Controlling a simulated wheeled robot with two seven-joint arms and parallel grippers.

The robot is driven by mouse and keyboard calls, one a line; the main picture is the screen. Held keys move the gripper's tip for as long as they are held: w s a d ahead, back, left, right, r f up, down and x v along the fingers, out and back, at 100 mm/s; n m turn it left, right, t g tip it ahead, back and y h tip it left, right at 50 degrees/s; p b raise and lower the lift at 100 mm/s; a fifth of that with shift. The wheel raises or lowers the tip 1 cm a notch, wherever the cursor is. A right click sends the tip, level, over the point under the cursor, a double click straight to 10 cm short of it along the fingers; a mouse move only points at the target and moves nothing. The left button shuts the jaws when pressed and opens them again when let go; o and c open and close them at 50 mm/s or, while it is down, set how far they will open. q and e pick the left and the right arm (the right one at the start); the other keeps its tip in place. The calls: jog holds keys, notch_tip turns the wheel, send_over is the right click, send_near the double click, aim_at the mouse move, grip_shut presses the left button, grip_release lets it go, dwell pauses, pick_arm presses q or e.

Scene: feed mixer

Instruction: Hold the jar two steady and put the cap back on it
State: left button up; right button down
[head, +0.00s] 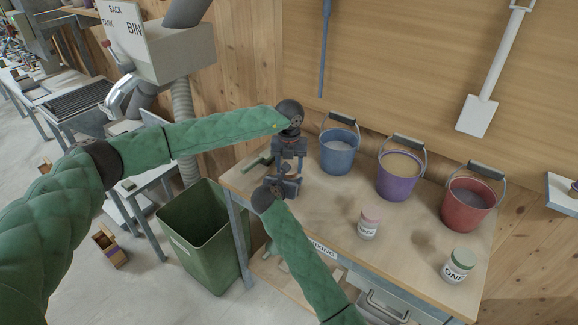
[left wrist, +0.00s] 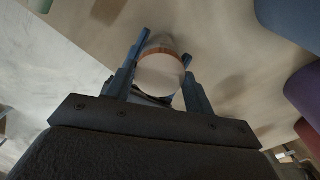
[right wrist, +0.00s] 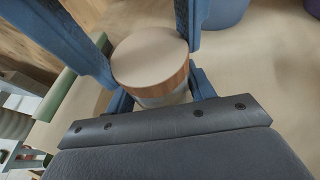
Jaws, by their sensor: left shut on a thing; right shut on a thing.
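The cap (right wrist: 150,55) is a round disc with a pale top and an orange-brown side. It is over the mouth of jar two (right wrist: 162,98), a whitish jar mostly hidden below it. My left gripper (head: 288,163) points down from above, shut on the cap, whose pale top also faces me in the left wrist view (left wrist: 159,76). My right gripper (head: 284,182) comes from the front, shut on the jar's body just below. Cap and jar look in line. I cannot tell whether they touch or a small gap stays between them. In the head view the grippers hide most of both.
On the wooden table (head: 330,205) stand a jar with a pink cap (head: 368,222) and a jar marked ONE with a green cap (head: 458,265). Blue (head: 339,152), purple (head: 397,178) and red (head: 468,206) buckets line the back. A green bin (head: 203,235) stands left of the table.

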pick_arm(q)
jog(key=m, duration=0.4)
jog(key=shift+m, duration=0.3)
jog(key=m, duration=0.5)
jog(key=shift+m, duration=0.3)
jog(key=o, duration=1.1)
jog(key=shift+c, duration=0.2)
jog(key=shift+r, duration=2.2)
jog(key=shift+s+f, duration=0.1)
jog(key=shift+c, duration=0.4)
